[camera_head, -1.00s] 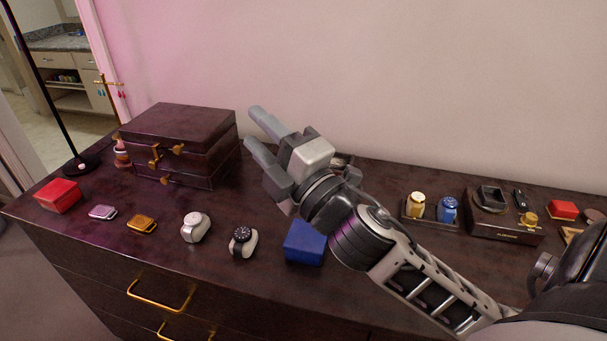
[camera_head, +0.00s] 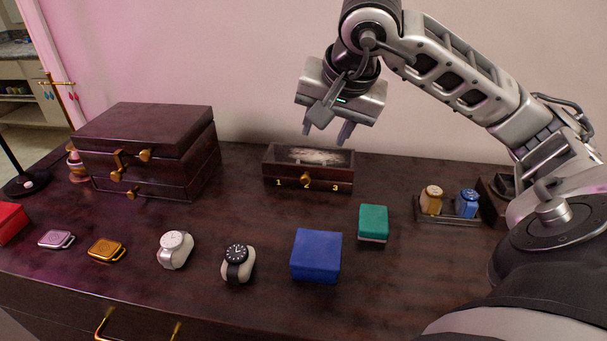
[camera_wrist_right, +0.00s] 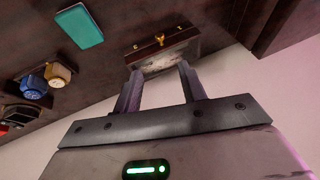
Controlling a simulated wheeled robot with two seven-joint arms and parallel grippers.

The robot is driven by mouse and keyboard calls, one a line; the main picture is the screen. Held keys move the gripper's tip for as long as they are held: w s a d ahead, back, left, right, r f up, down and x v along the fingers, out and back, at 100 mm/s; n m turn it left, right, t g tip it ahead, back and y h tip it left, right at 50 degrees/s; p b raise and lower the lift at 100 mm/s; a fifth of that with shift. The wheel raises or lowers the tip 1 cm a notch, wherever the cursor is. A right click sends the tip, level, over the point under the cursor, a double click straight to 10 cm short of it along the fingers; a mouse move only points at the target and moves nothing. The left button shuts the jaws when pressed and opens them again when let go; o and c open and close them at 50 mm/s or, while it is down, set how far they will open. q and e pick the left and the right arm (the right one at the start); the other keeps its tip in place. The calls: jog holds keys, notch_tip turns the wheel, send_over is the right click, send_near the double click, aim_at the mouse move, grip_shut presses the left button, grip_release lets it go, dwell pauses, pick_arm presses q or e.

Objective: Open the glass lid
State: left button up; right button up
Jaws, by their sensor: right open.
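The box with the glass lid (camera_head: 315,156) stands at the back of the dresser top, by the wall. Its front carries the numbers 1, 2, 3 and a small gold knob (camera_head: 305,179). The lid looks closed. My right gripper (camera_head: 327,132) is open and empty, pointing down above the back of the box, apart from it in the head view. In the right wrist view the box (camera_wrist_right: 163,49) lies just beyond the two fingertips (camera_wrist_right: 157,72). My left gripper is in no view.
A dark jewelry box (camera_head: 150,150) with gold fittings stands to the left. A teal box (camera_head: 373,223), a blue box (camera_head: 316,255) and several watches, including a black one (camera_head: 237,262), lie in front.

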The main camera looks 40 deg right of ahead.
aim_at(306, 177)
jog(key=b+x, duration=0.1)
jog(key=x, duration=1.4)
jog(key=shift+f, duration=0.2)
jog(key=shift+a, duration=0.1)
grip_shut()
jog(key=shift+r, duration=0.15)
